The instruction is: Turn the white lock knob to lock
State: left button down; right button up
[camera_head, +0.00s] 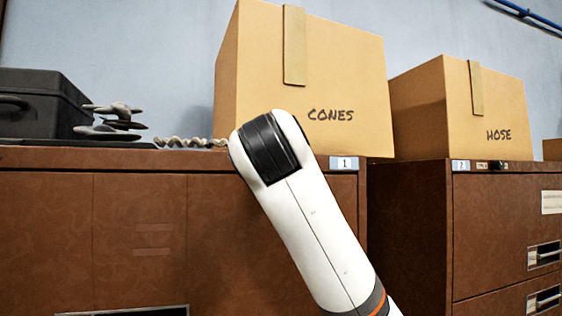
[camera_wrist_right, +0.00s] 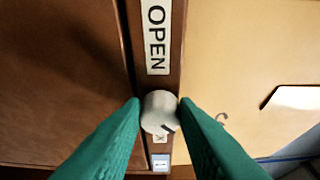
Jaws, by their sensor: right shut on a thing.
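The white lock knob (camera_wrist_right: 155,106) sits on a brown strip between the cabinet front and a cardboard box in the right wrist view. A dark mark shows at its lower right. My right gripper (camera_wrist_right: 160,104) is shut on the knob, one green fingertip touching each side. In the head view my white arm (camera_head: 310,225) hides the knob and the gripper. My left gripper is in neither view.
Cardboard boxes marked "CONES" (camera_head: 310,80) and "HOSE" (camera_head: 465,115) stand on the brown cabinets (camera_head: 140,230). A dark case (camera_head: 45,105) and a coiled cord (camera_head: 190,143) are at the left. A gap separates the two cabinets.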

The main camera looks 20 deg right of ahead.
jog(key=o, duration=1)
jog(key=shift+d, duration=0.1)
jog(key=b+v, duration=0.9)
jog(key=v, duration=0.3)
